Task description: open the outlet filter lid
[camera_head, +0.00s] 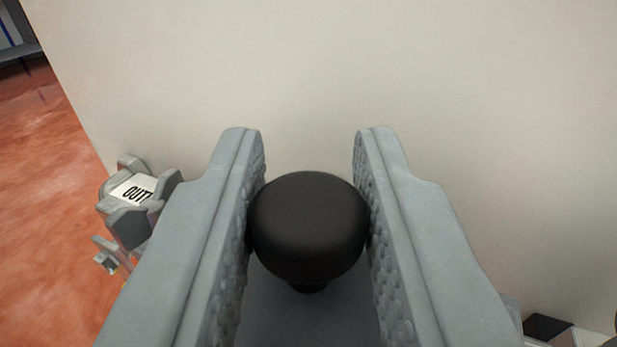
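A round black knob (308,225) sits in the middle of the head camera view. Its short neck goes down to a dark grey surface (305,322), which may be the lid; most of it is hidden by the knob and my fingers. My gripper (309,215) has one finger on each side of the knob. Both textured inner pads meet the knob's sides, so the fingers appear closed on it. A grey part with a white label reading "OUT" (135,189) is at the left, partly hidden behind my left finger; the rest of the label is cut off.
A plain pale wall or panel (320,75) fills the background behind the knob. A reddish-orange floor (45,200) lies at the left. A small dark block (547,328) shows at the lower right edge. A grey stand with blue (12,45) is at the far upper left.

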